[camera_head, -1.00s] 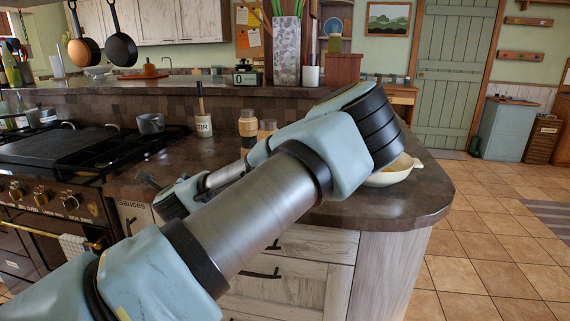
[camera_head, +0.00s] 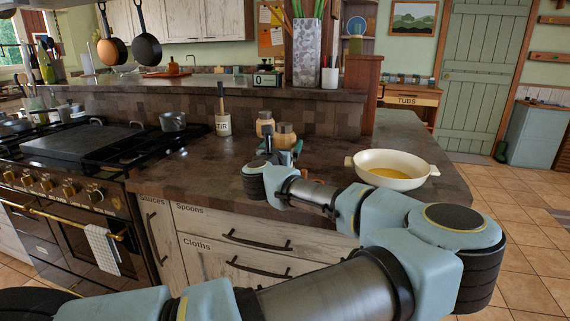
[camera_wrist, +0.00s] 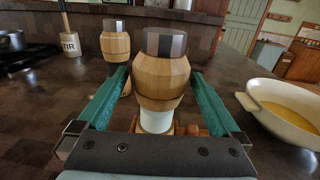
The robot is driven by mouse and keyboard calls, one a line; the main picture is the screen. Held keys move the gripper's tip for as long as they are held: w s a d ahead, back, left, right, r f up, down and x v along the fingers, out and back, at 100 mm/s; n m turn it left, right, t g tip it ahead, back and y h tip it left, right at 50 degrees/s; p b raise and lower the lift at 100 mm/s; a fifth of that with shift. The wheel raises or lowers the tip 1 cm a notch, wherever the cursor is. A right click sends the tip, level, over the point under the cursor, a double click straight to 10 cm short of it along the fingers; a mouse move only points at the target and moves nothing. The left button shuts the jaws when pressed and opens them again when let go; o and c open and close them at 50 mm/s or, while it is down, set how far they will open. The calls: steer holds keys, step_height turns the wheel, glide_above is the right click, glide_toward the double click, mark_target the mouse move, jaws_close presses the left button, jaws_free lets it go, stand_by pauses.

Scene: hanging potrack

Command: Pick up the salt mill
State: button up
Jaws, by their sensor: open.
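Two wooden mills with silver caps stand upright on the dark counter. The nearer one, which has a white lower part and looks like the salt mill (camera_wrist: 161,78), fills the middle of the wrist view; it also shows in the head view (camera_head: 287,133). My gripper (camera_wrist: 160,76) is open, with one teal finger on each side of this mill. I cannot tell whether either finger touches it. The other mill (camera_wrist: 116,44) stands behind and to the left, outside the left finger; its lower part is partly hidden. It shows in the head view too (camera_head: 264,120).
A cream pan (camera_head: 363,161) with yellow contents sits right of the mills, close to the right finger in the wrist view. A utensil crock (camera_head: 223,129) and the stove (camera_head: 75,145) are to the left. A raised ledge (camera_head: 160,91) runs behind. Bare counter lies left of the mills.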

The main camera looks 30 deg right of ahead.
steer(key=shift+w+d+r+p, duration=0.25)
steer(key=shift+w+p, duration=0.1)
steer(key=p+x, duration=0.2)
steer(key=x, duration=0.1)
steer(key=shift+w+d+r, duration=0.15)
steer(key=shift+w, duration=0.05)
steer(key=shift+w+d, duration=0.3)
steer(key=shift+w, duration=0.05)
jaws_close()
